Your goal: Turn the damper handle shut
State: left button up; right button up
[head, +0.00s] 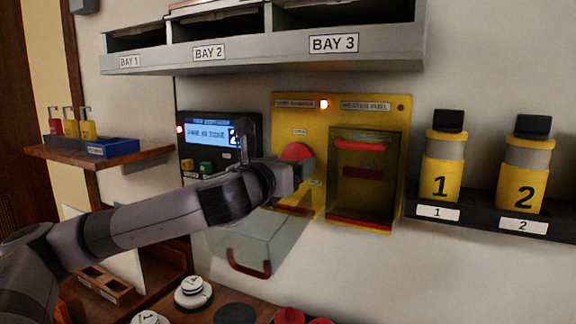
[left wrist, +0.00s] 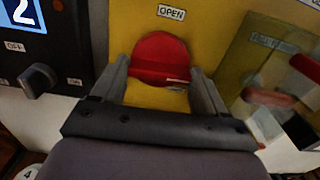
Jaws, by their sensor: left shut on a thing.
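The red, round-topped damper handle (head: 297,152) is on the left half of a yellow wall panel (head: 316,113). In the left wrist view the handle (left wrist: 160,55) sits below an OPEN label (left wrist: 171,12). My left gripper (head: 303,170) is at the handle, with one finger on each side of it, shut on it. My right gripper is not in view.
A clear cover with a red grip (head: 250,266) hangs open below the panel. A second clear cover (head: 362,180) encloses the HEATER FUEL side at right. A black display unit (head: 207,133) stands left. Numbered canisters (head: 441,175) stand on a right shelf.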

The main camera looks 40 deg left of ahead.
pick_arm(q)
jog(key=shift+m, duration=0.3)
jog(key=o, duration=1.1)
jog(key=shift+c, duration=0.2)
jog(key=shift+s, duration=0.1)
jog(key=shift+b+v, duration=1.05)
jog(key=shift+v, duration=2.45)
